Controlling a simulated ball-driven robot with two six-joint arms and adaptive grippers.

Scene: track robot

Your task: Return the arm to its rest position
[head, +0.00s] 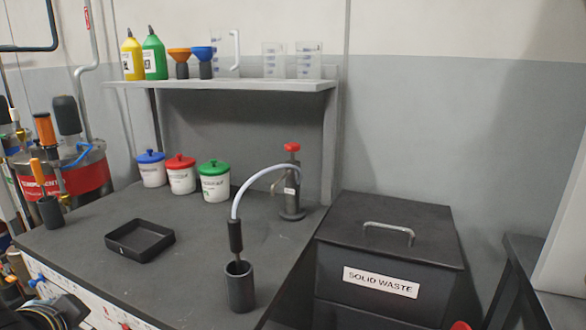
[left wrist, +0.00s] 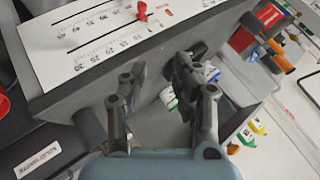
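My left gripper (left wrist: 158,72) shows in the left wrist view with its two dark fingers spread apart. Nothing is between them. The fingers are over the front edge area of the workbench, close to a white scale panel (left wrist: 90,40) with a red slider knob (left wrist: 142,12). In the head view a dark part of my left arm shows at the bottom left corner, low beside the bench front; its fingers are not clear there. My right gripper is not in view.
The dark bench (head: 90,245) holds an empty black tray (head: 140,239), a black cup (head: 240,288) with a hose end in it, and lidded white jars (head: 181,178). A solid waste bin (head: 385,255) stands at right. A shelf (head: 230,86) holds bottles and beakers.

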